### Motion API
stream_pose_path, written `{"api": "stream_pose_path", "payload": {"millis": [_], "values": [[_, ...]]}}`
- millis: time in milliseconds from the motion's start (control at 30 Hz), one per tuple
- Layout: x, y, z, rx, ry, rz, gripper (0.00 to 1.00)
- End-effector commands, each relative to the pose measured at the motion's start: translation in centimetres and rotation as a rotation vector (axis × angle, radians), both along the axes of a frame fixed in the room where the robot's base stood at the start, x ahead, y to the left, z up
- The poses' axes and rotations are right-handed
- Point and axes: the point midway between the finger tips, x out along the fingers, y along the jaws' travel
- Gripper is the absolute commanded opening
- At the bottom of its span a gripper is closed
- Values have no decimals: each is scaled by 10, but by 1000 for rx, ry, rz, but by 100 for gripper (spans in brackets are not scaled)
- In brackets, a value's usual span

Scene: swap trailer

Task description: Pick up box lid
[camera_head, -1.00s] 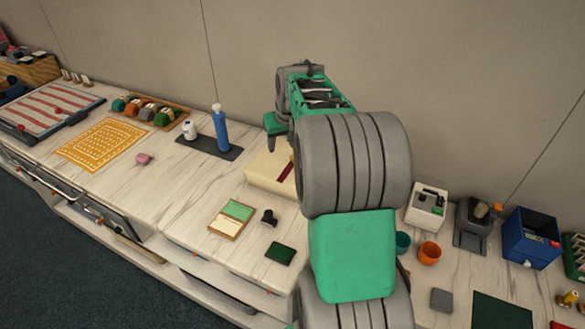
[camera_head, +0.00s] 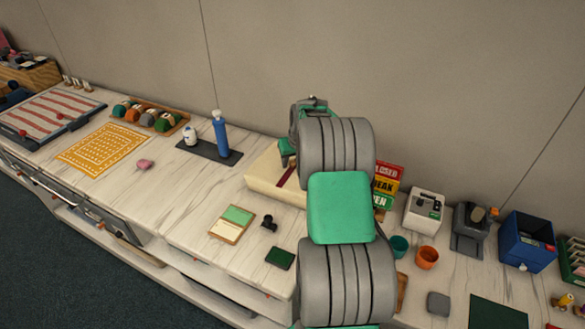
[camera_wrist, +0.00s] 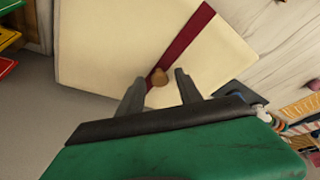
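In the head view the cream box (camera_head: 262,183) stands on the counter, partly hidden behind my arm. A gap shows between the knob and both fingers, and nothing is held. In the head view my gripper is just above the box, mostly hidden by my arm.
A blue bottle (camera_head: 220,132) and a white one stand on a dark mat left of the box. Stacked coloured signs (camera_head: 386,183) stand right of my arm, near a white device (camera_head: 424,210). A small black object (camera_head: 269,222) lies in front of the box.

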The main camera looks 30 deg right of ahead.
Motion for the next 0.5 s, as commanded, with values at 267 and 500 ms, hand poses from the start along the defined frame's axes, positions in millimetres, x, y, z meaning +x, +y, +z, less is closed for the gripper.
{"api": "stream_pose_path", "payload": {"millis": [267,500], "values": [[0,0,0,0,0,0,18],[0,0,0,0,0,0,0]]}}
